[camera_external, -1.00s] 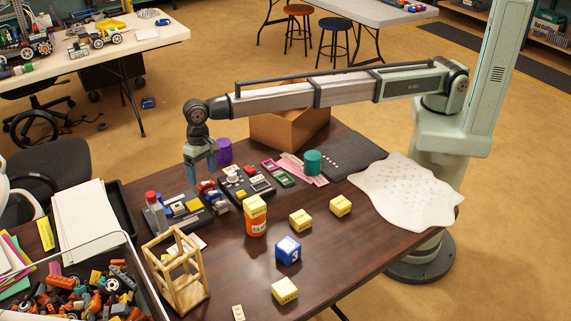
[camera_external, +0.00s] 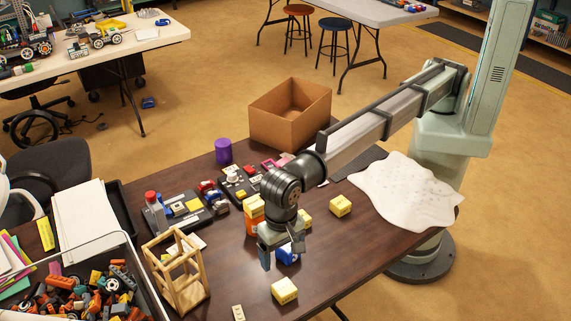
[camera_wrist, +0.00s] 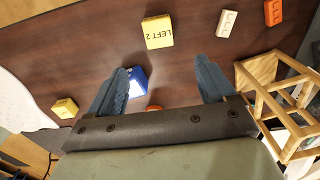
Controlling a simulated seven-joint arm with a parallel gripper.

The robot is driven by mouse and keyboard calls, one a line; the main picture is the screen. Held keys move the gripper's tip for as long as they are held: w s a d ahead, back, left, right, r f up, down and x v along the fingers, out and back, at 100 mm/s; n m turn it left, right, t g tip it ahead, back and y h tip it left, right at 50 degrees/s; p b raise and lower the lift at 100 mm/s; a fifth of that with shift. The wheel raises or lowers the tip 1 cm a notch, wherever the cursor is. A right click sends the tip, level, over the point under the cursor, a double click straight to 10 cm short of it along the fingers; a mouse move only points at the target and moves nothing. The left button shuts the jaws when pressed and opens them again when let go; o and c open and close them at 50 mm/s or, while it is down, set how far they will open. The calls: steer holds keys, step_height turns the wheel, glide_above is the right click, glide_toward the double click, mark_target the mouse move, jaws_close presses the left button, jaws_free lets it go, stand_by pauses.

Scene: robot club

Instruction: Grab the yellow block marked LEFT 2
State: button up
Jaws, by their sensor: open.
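The yellow block marked LEFT 2 (camera_wrist: 158,32) lies on the dark table beyond my fingertips in the wrist view, its lettering readable. In the external view, it is the yellow block (camera_external: 284,291) near the table's front edge. My gripper (camera_external: 281,250) is open and empty, pointing down above the blue block, behind the LEFT 2 block and apart from it. In the wrist view my gripper (camera_wrist: 163,75) shows two spread blue fingers with nothing between their tips.
A blue block (camera_external: 287,256) is partly hidden under my gripper. An orange container with a yellow block on top (camera_external: 254,209) stands close behind. Other yellow blocks (camera_external: 340,206) lie right of it. A wooden frame (camera_external: 180,275) and a white brick (camera_external: 238,313) are to the left.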

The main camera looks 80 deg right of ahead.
mark_target(284, 287)
steer(key=f, duration=1.3)
steer(key=shift+s+a+f, duration=0.25)
steer(key=shift+s+f, duration=0.1)
steer(key=c, duration=1.1)
